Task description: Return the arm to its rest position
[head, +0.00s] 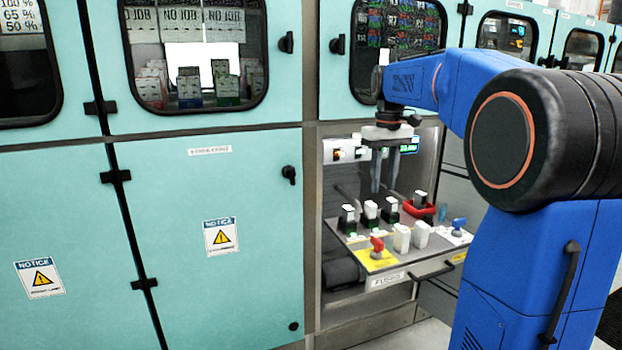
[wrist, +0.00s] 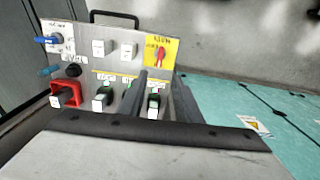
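My blue arm (head: 437,78) reaches over a pull-out panel (head: 365,247) at the lower centre-right of the head view. My gripper (head: 384,188) points down above the panel's back row, its two grey fingers apart and nothing seen between them. In the wrist view my gripper (wrist: 160,85) shows its fingers spread, with a white-topped module (wrist: 153,105) with green on it seen between them, below the fingers. Whether the fingertips touch anything is hard to tell.
The panel carries several white-topped modules, a red-framed socket (head: 420,208), a red knob (head: 377,245) on a yellow label, a blue knob (head: 458,225) and a front handle (head: 432,272). Teal cabinet doors (head: 215,265) stand left of it. Grey floor (wrist: 245,35) is clear in front.

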